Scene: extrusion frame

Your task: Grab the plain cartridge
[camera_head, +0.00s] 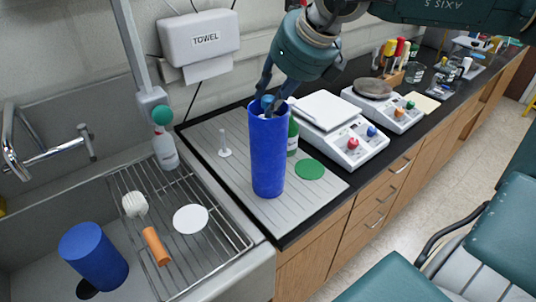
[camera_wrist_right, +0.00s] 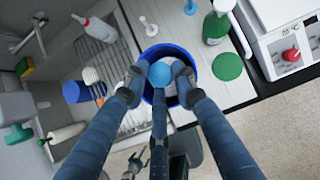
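A tall blue cylinder (camera_head: 268,160) stands upright on the grey drainboard, open at the top. In the right wrist view its blue rim (camera_wrist_right: 149,52) circles an item with a light-blue round top (camera_wrist_right: 160,74); its lower part is hidden. I cannot tell if this item is the plain cartridge. My right gripper (camera_head: 268,103) points down into the mouth of the cylinder. In the right wrist view its fingertips (camera_wrist_right: 159,80) flank the light-blue top; contact is unclear. A small grey claw-like shape at the lower edge of the wrist view may be my left gripper (camera_wrist_right: 135,165).
The scale (camera_head: 341,140) is at the right, the sink rack (camera_head: 215,236) at the left.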

